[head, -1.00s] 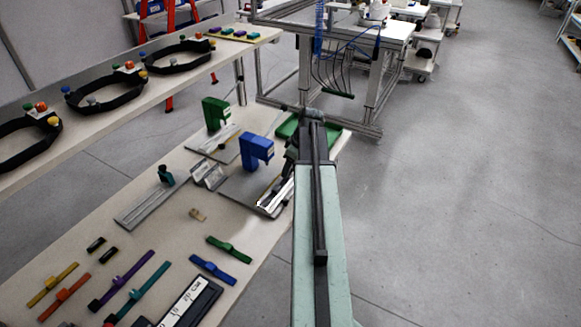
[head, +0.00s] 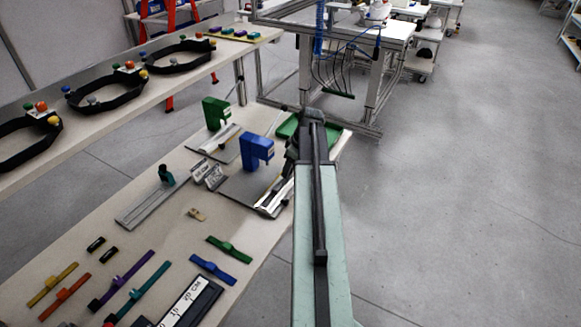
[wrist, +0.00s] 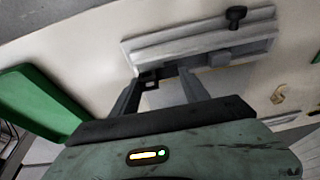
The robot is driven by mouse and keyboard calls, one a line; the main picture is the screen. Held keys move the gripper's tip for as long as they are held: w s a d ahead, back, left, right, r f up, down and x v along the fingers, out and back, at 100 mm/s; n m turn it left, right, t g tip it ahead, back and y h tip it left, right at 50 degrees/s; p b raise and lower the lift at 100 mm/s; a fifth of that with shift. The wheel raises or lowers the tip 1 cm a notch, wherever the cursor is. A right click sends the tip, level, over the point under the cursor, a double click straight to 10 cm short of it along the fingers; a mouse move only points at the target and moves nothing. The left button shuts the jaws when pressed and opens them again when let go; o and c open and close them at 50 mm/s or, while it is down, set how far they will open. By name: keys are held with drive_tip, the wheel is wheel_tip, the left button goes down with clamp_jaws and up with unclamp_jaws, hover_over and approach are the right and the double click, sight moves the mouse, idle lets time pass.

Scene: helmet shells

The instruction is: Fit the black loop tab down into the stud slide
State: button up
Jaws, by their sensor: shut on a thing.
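My gripper (wrist: 158,92) is shut on a small dark piece, the black loop tab (wrist: 149,76), between its fingertips in the wrist view. Its outline is partly hidden by the fingers. The stud slide (wrist: 190,42) is a pale metal rail just beyond the fingertips, with a black knob (wrist: 236,14) and a rounded grey block (wrist: 221,58) on it. The tab appears close to the rail's near edge; I cannot tell if they touch. In the head view the slide (head: 275,197) lies beside the blue fixture (head: 257,152), and my arm hides the fingertips.
A green tray (wrist: 42,100) is at the left in the wrist view. In the head view a green fixture (head: 215,112) and a teal-knobbed rail (head: 140,207) stand on the table. Coloured straps and two black pieces (head: 96,244) lie nearer. Open floor is to the right.

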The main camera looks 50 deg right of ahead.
drive_tip(key=shift+f, duration=0.25)
drive_tip(key=shift+f+b, duration=0.3)
drive_tip(key=shift+b, duration=0.25)
drive_tip(key=shift+r, duration=0.15)
drive_tip(key=shift+r+p, duration=0.4)
drive_tip(key=shift+p, duration=0.2)
drive_tip(key=shift+f+b, duration=0.6)
idle(0.9)
drive_tip(key=shift+r, duration=0.2)
drive_tip(key=shift+r+p, duration=0.45)
drive_tip(key=shift+p, duration=0.15)
idle(0.3)
